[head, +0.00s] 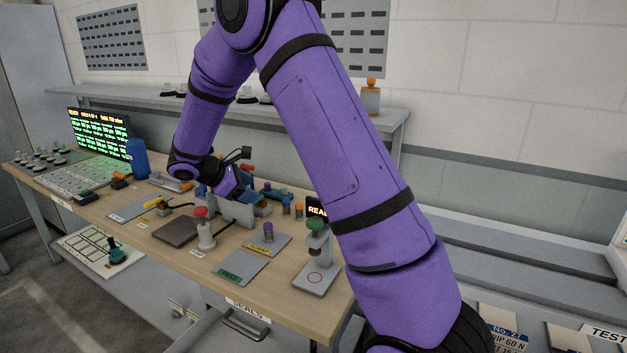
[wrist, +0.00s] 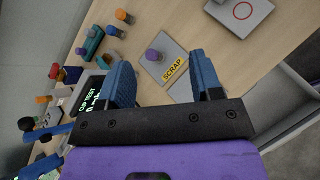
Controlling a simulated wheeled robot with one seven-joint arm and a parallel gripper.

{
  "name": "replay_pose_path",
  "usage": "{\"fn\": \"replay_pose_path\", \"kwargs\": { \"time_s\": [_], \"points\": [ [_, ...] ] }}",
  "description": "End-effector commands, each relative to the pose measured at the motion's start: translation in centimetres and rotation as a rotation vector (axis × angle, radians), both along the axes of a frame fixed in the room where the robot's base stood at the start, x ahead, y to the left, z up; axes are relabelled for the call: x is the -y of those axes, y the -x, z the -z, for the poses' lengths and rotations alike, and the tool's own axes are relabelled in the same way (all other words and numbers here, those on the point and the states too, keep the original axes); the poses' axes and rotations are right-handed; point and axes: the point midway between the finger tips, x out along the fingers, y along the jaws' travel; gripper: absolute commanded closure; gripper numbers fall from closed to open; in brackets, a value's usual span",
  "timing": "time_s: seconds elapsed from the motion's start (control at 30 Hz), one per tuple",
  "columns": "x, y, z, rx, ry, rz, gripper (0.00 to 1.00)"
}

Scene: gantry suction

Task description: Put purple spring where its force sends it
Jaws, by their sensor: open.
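The purple spring (head: 268,231) stands upright on the grey plate (head: 257,251) with a yellow label, which reads SCRAP in the wrist view. The spring also shows there (wrist: 152,55), on the SCRAP plate (wrist: 180,52). My gripper (wrist: 160,60) is open, with nothing held between its blue fingers. In the head view my gripper (head: 234,187) is over the bench behind and left of the spring, apart from it. A second grey plate (head: 238,264) with a green label lies nearer the front edge. A press-like tester (head: 316,279) with a green knob and red circle stands to the right.
A red-knobbed post (head: 206,234) and a dark square pad (head: 176,231) are left of the plates. A lit monitor (head: 98,130) stands far left.

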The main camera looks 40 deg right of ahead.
Motion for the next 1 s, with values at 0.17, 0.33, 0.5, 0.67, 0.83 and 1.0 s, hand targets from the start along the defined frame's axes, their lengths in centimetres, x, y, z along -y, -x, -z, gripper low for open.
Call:
{"fn": "replay_pose_path", "kwargs": {
  "time_s": [0.17,0.33,0.5,0.67,0.83,1.0],
  "points": [
    [-0.4,4.5,-5.4,0.138,-0.108,0.116,0.41],
    [-1.0,9.1,-9.4,0.263,-0.217,0.224,0.41],
    [-1.9,13.9,-12.5,0.389,-0.331,0.332,0.41],
    [-2.8,18.5,-14.8,0.505,-0.443,0.432,0.41],
    [-4.0,23.2,-16.5,0.626,-0.568,0.537,0.41],
    [-5.2,27.8,-17.5,0.741,-0.700,0.638,0.41]
  ]
}}
